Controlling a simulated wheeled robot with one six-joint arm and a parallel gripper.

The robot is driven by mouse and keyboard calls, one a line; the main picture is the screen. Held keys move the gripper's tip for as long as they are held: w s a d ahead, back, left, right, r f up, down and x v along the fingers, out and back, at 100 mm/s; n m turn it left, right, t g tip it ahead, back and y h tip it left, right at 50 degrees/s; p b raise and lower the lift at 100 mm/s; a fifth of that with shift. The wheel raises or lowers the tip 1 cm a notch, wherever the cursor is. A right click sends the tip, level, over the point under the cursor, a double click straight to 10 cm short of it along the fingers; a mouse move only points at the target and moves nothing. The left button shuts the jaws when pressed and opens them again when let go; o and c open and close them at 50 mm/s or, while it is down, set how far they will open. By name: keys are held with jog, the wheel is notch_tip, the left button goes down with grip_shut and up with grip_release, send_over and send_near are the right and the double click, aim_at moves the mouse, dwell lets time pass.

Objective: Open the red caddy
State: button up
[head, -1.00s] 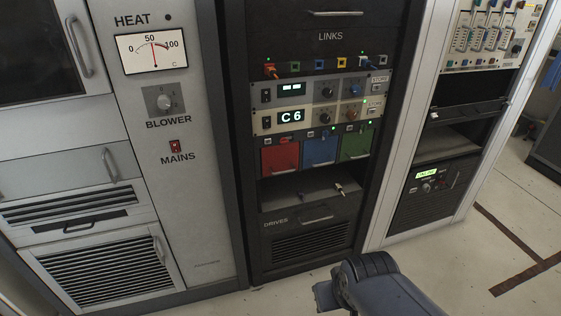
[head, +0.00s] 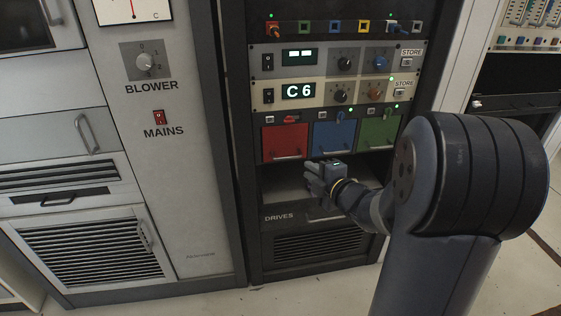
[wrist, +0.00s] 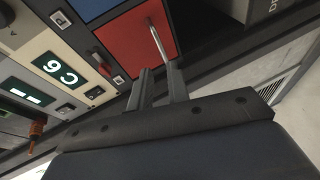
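The red caddy (head: 285,140) is the leftmost of three coloured fronts in the middle rack. Its front looks closed, in line with the blue and green ones, with a silver bar handle (head: 287,157) low on it. In the wrist view the red front (wrist: 135,45) and its handle (wrist: 157,40) show turned on their side. My gripper (head: 310,177) is just below and right of the red front. In the wrist view my gripper (wrist: 162,72) has two fingers apart with nothing between them. The handle's near end is close to the fingertips; I cannot tell whether they touch.
The blue caddy (head: 334,135) and green caddy (head: 379,131) stand to the right. A small red part (head: 291,119) sits above the red front. Below are an open shelf bay (head: 280,185) and the DRIVES panel (head: 310,243). Panels with C6 and knobs (head: 340,96) are above.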

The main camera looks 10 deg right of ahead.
aim_at(286, 158)
jog(key=shift+n+y, duration=0.7)
jog(key=shift+y, duration=0.1)
jog(key=x, duration=0.4)
jog(key=b+x, duration=0.1)
jog(key=x, duration=0.3)
jog(key=b+x, duration=0.1)
jog(key=x, duration=0.3)
jog(key=shift+s+f, duration=0.1)
jog(key=shift+f, duration=0.15)
jog(key=shift+c, duration=0.3)
grip_shut()
